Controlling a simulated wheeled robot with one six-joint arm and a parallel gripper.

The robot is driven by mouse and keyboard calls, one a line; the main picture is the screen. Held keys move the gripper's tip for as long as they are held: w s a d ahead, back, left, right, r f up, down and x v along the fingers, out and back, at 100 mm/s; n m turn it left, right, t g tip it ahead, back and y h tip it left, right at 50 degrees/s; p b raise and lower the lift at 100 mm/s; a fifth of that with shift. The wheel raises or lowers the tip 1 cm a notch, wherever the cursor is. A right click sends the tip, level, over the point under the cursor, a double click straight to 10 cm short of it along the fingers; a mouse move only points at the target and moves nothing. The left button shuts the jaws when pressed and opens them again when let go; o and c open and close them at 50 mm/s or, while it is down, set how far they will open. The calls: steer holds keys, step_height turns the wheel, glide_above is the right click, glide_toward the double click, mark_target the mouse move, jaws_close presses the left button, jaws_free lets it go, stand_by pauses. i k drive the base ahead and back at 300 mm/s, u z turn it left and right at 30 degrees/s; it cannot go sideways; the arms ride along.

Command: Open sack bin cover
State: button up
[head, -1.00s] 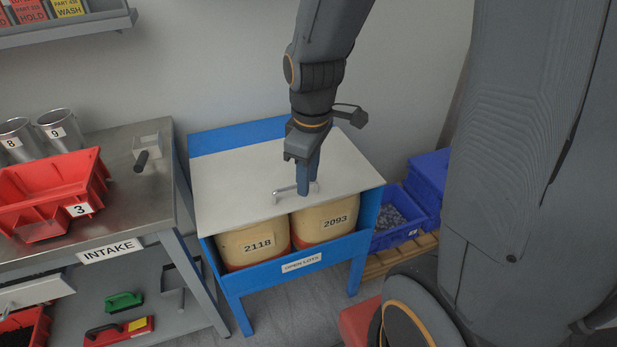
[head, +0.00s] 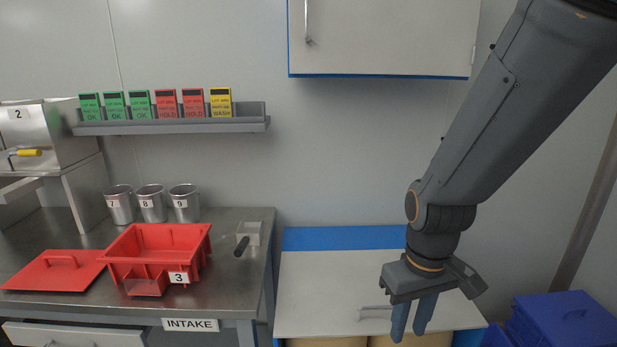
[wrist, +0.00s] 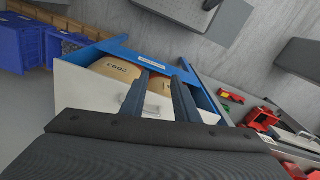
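The sack bin's pale flat cover (head: 330,285) lies over the blue bin frame (head: 340,238) in the head view. Its metal bar handle (head: 376,313) is near the front edge and also shows in the wrist view (wrist: 125,98). Tan sacks (head: 325,341) peep out below the cover's front edge; the wrist view shows them more fully (wrist: 113,69). My gripper (head: 411,330) points down, just right of the handle in the head view. Its two fingers are apart with nothing between them, and they also show in the wrist view (wrist: 161,76).
The steel INTAKE bench (head: 225,270) with a red tray (head: 160,240) stands left of the bin. Blue crates (head: 565,320) are at right. A wall cabinet (head: 385,40) hangs above the bin, and a card shelf (head: 175,125) is at upper left.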

mark_target(323, 294)
steer(key=z, duration=1.5)
steer(key=k, duration=0.95)
steer(key=u, duration=0.9)
